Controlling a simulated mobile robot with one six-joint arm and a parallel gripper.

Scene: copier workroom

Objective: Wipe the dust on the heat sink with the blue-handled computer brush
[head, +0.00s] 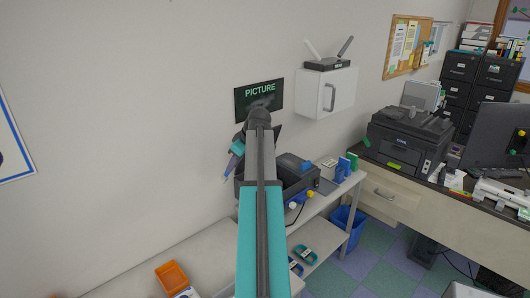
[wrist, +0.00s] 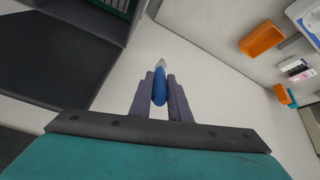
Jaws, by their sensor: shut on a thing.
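My gripper (wrist: 161,80) is shut on the blue handle of the computer brush (wrist: 160,92) in the wrist view. The brush's pale tip points away from the fingers, with pale surface behind it. In the head view my gripper (head: 229,172) is left of my forearm, in front of the wall and above the bench; the brush is too small to make out there. I cannot identify the heat sink with certainty. A green ribbed part (wrist: 112,6) shows at the top edge of the wrist view, beside a dark casing (wrist: 60,55).
A dark machine (head: 300,182) stands on the bench, partly behind my arm. An orange bin (head: 171,275) is on the bench at front left; it also shows in the wrist view (wrist: 262,39). A white cabinet (head: 326,93) hangs on the wall. A printer (head: 408,140) stands at right.

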